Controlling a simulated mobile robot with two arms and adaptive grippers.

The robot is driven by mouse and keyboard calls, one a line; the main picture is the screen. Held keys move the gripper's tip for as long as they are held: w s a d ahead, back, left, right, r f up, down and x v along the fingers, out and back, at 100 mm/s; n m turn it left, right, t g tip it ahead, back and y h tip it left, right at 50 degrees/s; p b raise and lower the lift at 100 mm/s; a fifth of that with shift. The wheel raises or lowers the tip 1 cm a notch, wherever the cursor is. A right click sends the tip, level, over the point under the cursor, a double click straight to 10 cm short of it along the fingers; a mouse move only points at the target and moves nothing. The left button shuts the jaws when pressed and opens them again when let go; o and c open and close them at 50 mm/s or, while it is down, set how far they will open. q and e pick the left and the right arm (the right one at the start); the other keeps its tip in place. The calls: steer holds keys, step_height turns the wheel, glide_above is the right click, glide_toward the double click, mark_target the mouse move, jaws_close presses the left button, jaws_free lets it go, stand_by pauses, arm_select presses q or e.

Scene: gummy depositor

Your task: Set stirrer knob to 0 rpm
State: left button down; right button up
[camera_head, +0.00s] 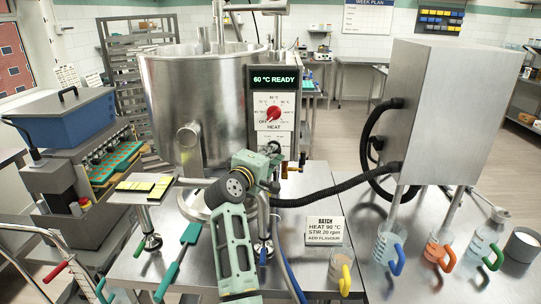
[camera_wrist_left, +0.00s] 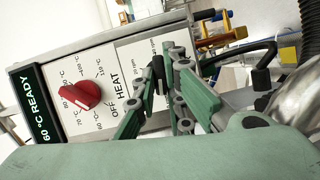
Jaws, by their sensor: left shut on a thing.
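The control panel (camera_head: 283,105) on the steel kettle has a display reading "60 °C READY", a red HEAT knob (camera_head: 273,113) and a lower dial with rpm marks. In the left wrist view, the red knob (camera_wrist_left: 82,95) is apart from my fingers. My left gripper (camera_head: 270,163) is at the lower dial, in front of the panel. In the left wrist view, its green and grey fingers (camera_wrist_left: 167,75) are shut on a dark part, the stirrer knob (camera_wrist_left: 158,68). The fingers hide most of this knob, and its setting cannot be read. My right gripper is not in view.
A black hose (camera_head: 335,190) runs right of my gripper to a steel box (camera_head: 445,110). A batch sign (camera_head: 324,230) and jugs with coloured handles (camera_head: 388,248) stand on the table. A small plate with yellow pieces (camera_head: 145,190) is at left.

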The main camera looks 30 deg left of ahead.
arm_select(q)
steer(key=shift+f+n, duration=0.3)
steer(key=shift+n, duration=0.3)
steer(key=shift+n+t, duration=0.3)
steer(key=c, duration=1.9)
jaws_free()
steer(key=shift+r, duration=0.1)
steer(key=shift+o, duration=0.4)
steer(key=shift+r, duration=0.1)
steer(key=s+d, duration=0.2)
steer(key=s, duration=1)
steer(key=shift+w, duration=0.1)
